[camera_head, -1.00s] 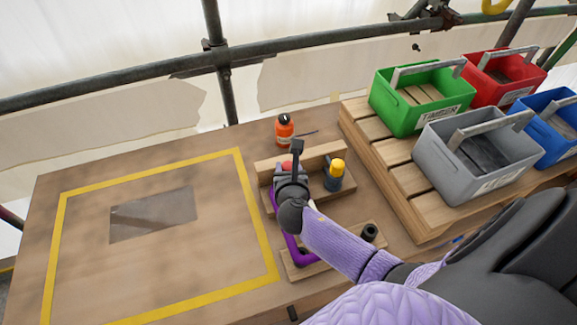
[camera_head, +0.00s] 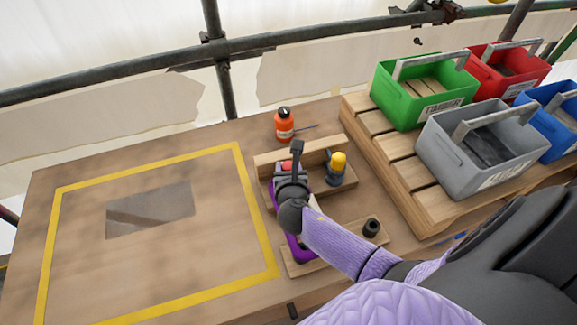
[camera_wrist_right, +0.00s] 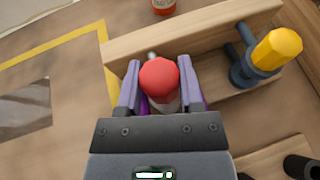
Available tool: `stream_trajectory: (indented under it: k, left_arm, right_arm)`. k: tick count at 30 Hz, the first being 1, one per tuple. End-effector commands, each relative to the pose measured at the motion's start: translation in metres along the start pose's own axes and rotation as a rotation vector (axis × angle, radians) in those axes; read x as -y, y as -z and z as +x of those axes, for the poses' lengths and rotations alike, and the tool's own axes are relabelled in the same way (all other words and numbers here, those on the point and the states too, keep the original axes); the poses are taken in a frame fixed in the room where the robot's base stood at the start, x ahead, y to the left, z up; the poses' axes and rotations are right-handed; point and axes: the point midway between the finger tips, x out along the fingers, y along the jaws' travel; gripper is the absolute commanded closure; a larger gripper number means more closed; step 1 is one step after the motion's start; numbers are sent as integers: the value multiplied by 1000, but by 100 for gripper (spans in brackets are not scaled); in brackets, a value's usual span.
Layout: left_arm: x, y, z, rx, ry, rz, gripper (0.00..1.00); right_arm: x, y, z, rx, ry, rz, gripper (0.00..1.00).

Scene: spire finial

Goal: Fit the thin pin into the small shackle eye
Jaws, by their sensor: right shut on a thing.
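My right gripper (camera_wrist_right: 161,88) is shut on a red-headed pin (camera_wrist_right: 159,78). Its red head shows between the fingers, with a pale shank partly seen below; its lower end is hidden. It also shows in the head view (camera_head: 287,166). A purple shackle-like piece (camera_head: 301,249) runs from under my right gripper to the front wooden block; my gripper hides most of it. A yellow-headed pin (camera_head: 339,160) stands in a dark grey fitting (camera_wrist_right: 244,72) to the right of my gripper. Whether the red-headed pin sits in an eye cannot be told. My left gripper is out of view.
A wooden rack (camera_head: 262,159) stands behind the gripper and a front block (camera_head: 330,259) carries a black ring (camera_head: 371,228). An orange bottle (camera_head: 285,126) is behind. Crates fill a pallet (camera_head: 420,200) at right. The yellow-taped area (camera_head: 240,190) at left is mostly clear.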

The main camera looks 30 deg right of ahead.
Motion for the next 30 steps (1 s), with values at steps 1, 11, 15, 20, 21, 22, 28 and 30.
stream_trajectory:
  k: [1,11,15,20,21,22,28,30]
  left_arm:
    - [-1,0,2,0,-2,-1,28]
    - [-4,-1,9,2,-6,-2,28]
    - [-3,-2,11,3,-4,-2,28]
    - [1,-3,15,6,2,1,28]
    - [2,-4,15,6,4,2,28]
    - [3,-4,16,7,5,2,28]
    - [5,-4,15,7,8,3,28]
    - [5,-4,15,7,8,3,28]
  right_arm:
    - [0,2,1,0,0,0,100]
    - [0,10,4,0,0,-1,100]
    - [0,13,6,0,0,-1,100]
    - [0,16,7,0,0,-2,100]
    - [0,17,7,0,0,-2,100]
    - [0,18,8,0,0,-1,100]
    - [0,18,8,1,0,-1,19]
    - [0,18,8,1,0,-1,11]
